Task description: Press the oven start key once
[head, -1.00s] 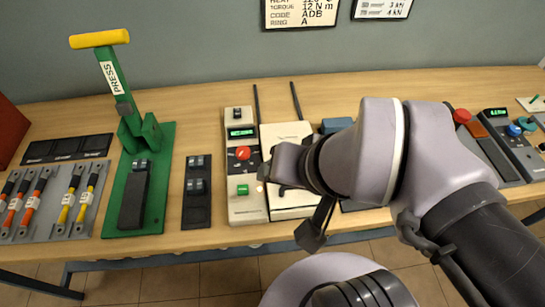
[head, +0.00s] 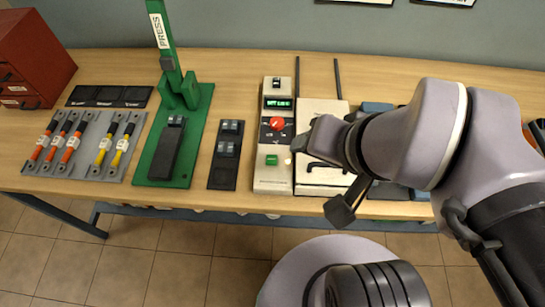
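The oven's control panel (head: 274,180) is a narrow cream unit on the bench, with a lit green display (head: 278,103), a red knob (head: 277,124) and a green key (head: 271,160) near its front. The green key looks like the start key; its lettering is too small to read. The cream oven body (head: 312,185) stands just right of the panel, partly hidden by my arm. A dark end piece of my arm, apparently my gripper (head: 340,211), hangs to the right of the key, over the bench's front edge. It appears apart from the key. Its fingers cannot be made out.
A green press (head: 203,100) and a dark switch block (head: 225,155) stand left of the panel. A grey tray (head: 75,166) with orange and yellow cables lies farther left, before a red cabinet (head: 35,60). My arm covers the bench's right side.

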